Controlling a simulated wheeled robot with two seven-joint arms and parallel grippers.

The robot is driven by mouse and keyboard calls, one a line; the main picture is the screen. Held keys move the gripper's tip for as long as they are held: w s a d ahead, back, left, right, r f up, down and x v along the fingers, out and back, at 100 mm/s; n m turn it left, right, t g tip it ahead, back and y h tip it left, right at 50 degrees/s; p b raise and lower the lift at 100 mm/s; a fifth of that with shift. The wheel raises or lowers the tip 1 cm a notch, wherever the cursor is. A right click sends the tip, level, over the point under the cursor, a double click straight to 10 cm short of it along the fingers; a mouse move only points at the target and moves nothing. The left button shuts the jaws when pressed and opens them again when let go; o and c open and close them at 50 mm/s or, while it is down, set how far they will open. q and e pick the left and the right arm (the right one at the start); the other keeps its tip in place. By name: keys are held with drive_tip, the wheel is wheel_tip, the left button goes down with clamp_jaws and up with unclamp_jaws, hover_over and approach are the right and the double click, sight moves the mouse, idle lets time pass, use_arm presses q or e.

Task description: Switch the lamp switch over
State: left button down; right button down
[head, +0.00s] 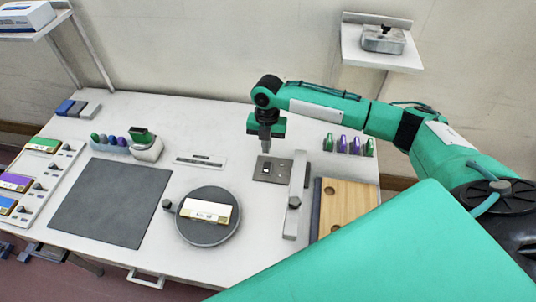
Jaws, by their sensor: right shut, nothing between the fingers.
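A flat grey plate with a small dark rocker, which looks like the lamp switch (266,169), lies on the white table right of centre in the head view. My right gripper (266,150) points down just above and behind the plate. Its fingers are shut and empty. I cannot tell whether the fingertips touch the switch, nor which way the rocker is set. My left gripper is not in view.
A round dark turntable (207,232) holds a labelled block. A dark mat (112,200) lies left.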

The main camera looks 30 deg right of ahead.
drive_tip(key=r, duration=0.4)
drive_tip(key=shift+s+a+r+b, duration=0.1)
drive_tip(key=shift+s+a+b, duration=0.1)
drive_tip(key=shift+b, duration=0.2)
